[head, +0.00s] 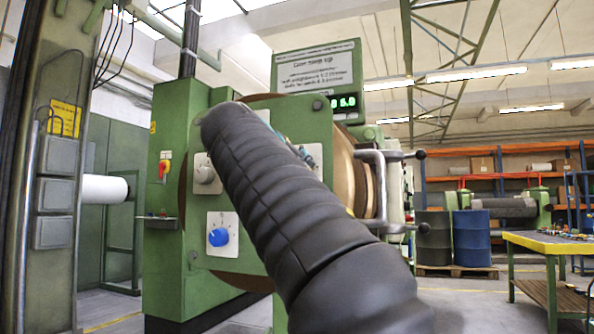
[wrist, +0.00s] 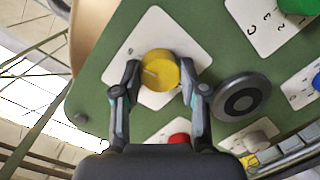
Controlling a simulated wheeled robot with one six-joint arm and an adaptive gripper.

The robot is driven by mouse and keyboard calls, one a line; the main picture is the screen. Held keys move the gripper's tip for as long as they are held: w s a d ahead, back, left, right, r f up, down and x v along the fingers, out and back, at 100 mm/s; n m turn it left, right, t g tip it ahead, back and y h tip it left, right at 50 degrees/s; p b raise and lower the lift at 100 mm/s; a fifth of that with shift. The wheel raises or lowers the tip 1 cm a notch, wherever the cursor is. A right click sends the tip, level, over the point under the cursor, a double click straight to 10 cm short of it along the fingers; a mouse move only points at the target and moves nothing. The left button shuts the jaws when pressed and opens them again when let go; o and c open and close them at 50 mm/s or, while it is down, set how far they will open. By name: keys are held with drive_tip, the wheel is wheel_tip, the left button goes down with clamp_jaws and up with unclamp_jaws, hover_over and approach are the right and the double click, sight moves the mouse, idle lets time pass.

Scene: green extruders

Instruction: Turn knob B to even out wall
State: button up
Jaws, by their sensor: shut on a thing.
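A yellow round knob (wrist: 158,64) sits on a white plate on the green panel (wrist: 105,75) in the wrist view. My gripper (wrist: 160,77) has one finger on each side of this knob and is shut on it. The lettering on its plate is too small to read, so I cannot tell whether it is knob B.
A dark round dial (wrist: 242,97), a red knob (wrist: 179,138) and a green knob (wrist: 300,4) are near my fingers. A blue knob (head: 218,237) and a pale knob (head: 205,174) show left of my arm. A metal handle (head: 379,190) sticks out at right.

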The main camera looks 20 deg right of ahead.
drive_tip(key=o, duration=1.1)
drive_tip(key=shift+o, duration=0.2)
drive_tip(key=v, duration=1.2)
